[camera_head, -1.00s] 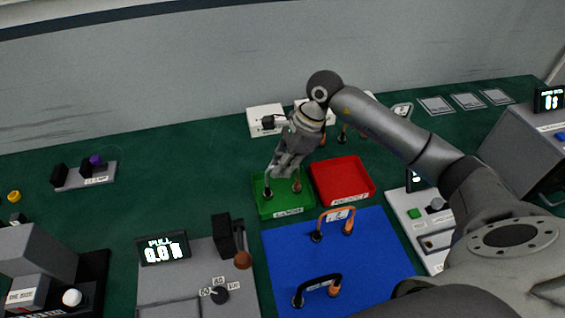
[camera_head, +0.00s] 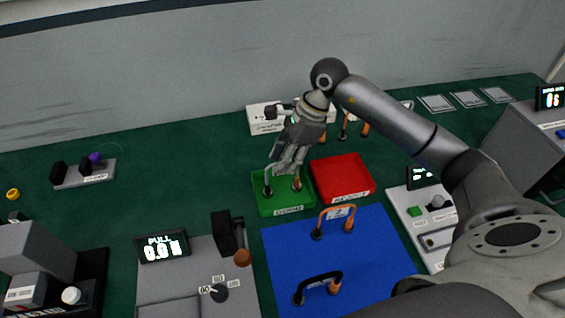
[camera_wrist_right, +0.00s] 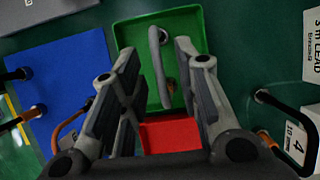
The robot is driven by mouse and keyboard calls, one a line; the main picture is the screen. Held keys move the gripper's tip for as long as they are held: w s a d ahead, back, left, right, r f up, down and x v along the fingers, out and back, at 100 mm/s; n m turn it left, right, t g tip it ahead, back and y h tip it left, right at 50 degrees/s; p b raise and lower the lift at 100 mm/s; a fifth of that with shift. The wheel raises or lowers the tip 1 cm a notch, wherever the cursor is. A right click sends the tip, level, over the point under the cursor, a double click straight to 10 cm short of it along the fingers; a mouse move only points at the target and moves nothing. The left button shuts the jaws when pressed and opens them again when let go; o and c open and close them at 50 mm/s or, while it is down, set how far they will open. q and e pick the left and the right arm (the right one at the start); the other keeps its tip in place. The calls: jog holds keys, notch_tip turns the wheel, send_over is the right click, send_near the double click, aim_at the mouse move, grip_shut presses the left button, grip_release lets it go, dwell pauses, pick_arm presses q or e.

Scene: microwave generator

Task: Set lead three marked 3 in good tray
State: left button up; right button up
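A lead with a grey handle (camera_wrist_right: 158,62) is in the green tray (camera_head: 291,210), the good tray by its place beside the red one. Its dark end and copper end show in the head view; its mark cannot be read. My right gripper (camera_head: 283,163) is above the green tray. In the wrist view the right gripper (camera_wrist_right: 160,75) has its fingers apart, with the lead between and below them, apparently untouched. My left gripper is out of view.
A red tray (camera_head: 342,180) adjoins the green one on the right. An orange lead (camera_head: 337,211) and a black lead (camera_head: 320,281) stand on the blue mat (camera_head: 375,260). More leads and white boxes (camera_head: 263,112) stand behind.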

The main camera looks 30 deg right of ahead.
jog(key=b+v, duration=0.2)
jog(key=v, duration=0.8)
jog(key=shift+r, duration=0.1)
